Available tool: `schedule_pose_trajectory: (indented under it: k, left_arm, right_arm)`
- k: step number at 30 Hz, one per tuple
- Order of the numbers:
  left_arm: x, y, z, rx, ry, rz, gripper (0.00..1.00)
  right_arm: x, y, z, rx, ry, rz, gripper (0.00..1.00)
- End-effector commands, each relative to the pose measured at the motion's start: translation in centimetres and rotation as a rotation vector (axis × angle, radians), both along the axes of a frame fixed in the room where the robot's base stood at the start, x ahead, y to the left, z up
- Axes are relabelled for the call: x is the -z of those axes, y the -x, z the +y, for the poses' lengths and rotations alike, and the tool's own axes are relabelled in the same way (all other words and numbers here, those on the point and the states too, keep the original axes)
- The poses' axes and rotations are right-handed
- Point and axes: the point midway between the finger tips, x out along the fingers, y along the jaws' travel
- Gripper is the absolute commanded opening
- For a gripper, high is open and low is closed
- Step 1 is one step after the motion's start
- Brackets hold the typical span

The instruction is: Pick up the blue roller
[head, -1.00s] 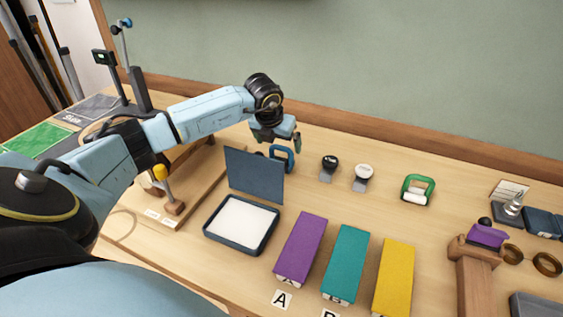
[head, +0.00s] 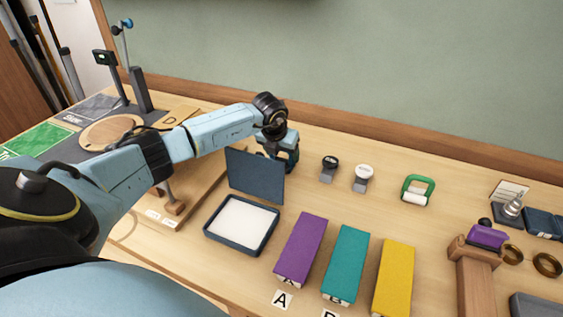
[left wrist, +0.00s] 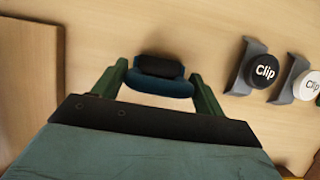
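The blue roller (left wrist: 160,84) lies on the table, with a blue handle and a dark roll, in the left wrist view. In the head view it is hidden behind my left gripper and the upright panel. My left gripper (left wrist: 158,72) is over it with its two green fingers apart, one on each side of the roller. The fingers look open; I cannot tell whether they touch the handle ends. In the head view my left gripper (head: 285,160) is low, just behind the panel. My right gripper is not in view.
The dark upright panel (head: 256,176) of the white-lined tray (head: 212,234) stands just in front of my left gripper. A black clip (head: 329,165) and a white clip (head: 363,174) stand to the right. A green-handled roller (head: 417,188) lies further right. A wooden board (left wrist: 30,80) is at the left.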

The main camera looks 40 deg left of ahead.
Motion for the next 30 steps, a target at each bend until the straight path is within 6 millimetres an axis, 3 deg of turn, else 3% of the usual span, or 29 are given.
schedule_pose_trajectory:
  k: [1, 6, 14, 24, 30]
  left_arm:
    - [0.0, 0.0, 0.0, 0.000, 0.000, 0.000, 0.64]
    - [-0.1, 0.0, 0.0, 0.000, 0.001, -0.001, 0.46]
    - [-0.6, -0.1, 0.0, -0.001, 0.000, -0.003, 0.46]
    - [-6.8, -0.1, 0.0, 0.001, 0.000, -0.006, 0.46]
    - [-9.5, -0.1, 0.0, -0.001, 0.000, -0.003, 0.46]
  right_arm:
    - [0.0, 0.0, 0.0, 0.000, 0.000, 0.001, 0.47]
    - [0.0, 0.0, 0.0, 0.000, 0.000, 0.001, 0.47]
    - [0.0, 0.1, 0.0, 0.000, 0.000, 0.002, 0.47]
    - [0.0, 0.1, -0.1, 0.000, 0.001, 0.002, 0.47]
    - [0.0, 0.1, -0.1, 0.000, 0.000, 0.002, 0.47]
